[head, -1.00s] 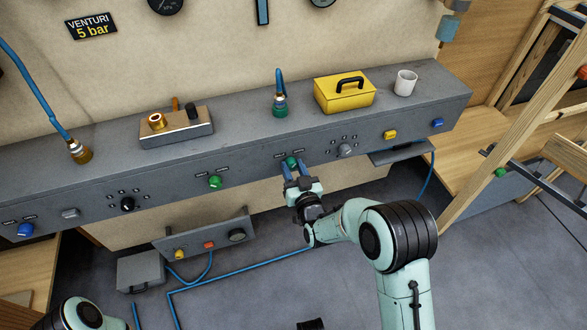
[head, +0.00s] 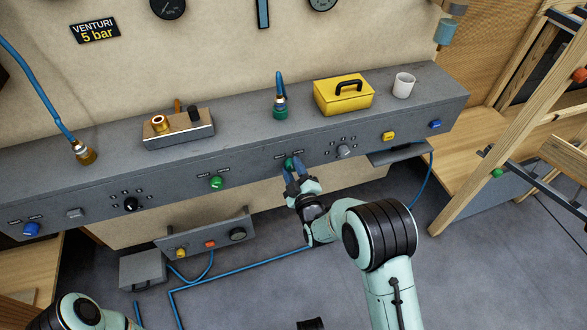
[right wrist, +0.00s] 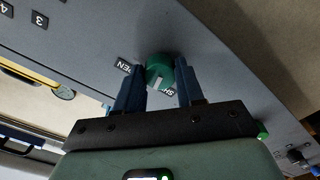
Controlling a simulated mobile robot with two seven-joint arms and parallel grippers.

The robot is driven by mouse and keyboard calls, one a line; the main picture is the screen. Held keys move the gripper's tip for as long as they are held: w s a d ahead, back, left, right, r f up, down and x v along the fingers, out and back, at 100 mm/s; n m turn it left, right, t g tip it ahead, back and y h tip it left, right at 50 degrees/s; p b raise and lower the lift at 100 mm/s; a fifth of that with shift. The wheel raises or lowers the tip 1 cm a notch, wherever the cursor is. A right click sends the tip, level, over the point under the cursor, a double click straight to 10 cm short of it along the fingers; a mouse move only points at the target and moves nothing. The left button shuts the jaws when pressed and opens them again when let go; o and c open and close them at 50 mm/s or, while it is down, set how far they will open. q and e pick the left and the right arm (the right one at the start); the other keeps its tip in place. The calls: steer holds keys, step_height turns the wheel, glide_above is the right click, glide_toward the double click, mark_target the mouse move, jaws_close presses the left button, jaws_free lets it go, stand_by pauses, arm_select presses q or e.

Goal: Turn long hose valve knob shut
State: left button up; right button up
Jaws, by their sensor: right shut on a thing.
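A green valve knob (head: 290,163) sits on the front face of the long grey bench. My right gripper (head: 294,176) is at this knob, with its blue fingers shut on it. In the right wrist view the knob (right wrist: 160,70) is between the two fingertips (right wrist: 160,82). A pale mark on the knob's face points down in that view, near the partly covered SHUT label (right wrist: 169,92). The OPEN label (right wrist: 124,68) is at its left. My left arm shows at the lower left of the head view; its gripper is out of frame.
Another green knob (head: 217,183) and a grey selector knob (head: 344,151) flank the gripped one. A green-based hose fitting (head: 280,108), a yellow box (head: 343,96) and a white cup (head: 404,85) stand on the bench (head: 240,130). A wooden frame (head: 500,140) stands at right.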

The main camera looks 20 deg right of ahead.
steer(key=n+p, duration=0.1)
steer(key=n, duration=0.2)
steer(key=shift+n, duration=0.7)
arm_select(q)
steer(key=shift+w+d+r+p, duration=0.15)
steer(key=shift+w+d+r, duration=0.1)
steer(key=shift+r, duration=0.45)
steer(key=shift+w+d+r+p, duration=0.15)
steer(key=shift+d+r, duration=0.1)
steer(key=shift+r, duration=0.45)
arm_select(e)
steer(key=shift+f+n, duration=0.1)
steer(key=shift+n, duration=0.9)
arm_select(q)
steer(key=shift+s, duration=0.1)
arm_select(e)
steer(key=o, duration=1)
steer(key=shift+o, duration=0.2)
arm_select(q)
steer(key=shift+g+h, duration=0.3)
steer(key=shift+g, duration=0.1)
steer(key=s, duration=0.1)
steer(key=s+d+r+p, duration=0.1)
steer(key=s+r+p, duration=0.1)
steer(key=shift+d+r, duration=0.1)
steer(key=shift+d, duration=0.2)
arm_select(e)
steer(key=s, duration=1.3)
steer(key=shift+s+d, duration=0.25)
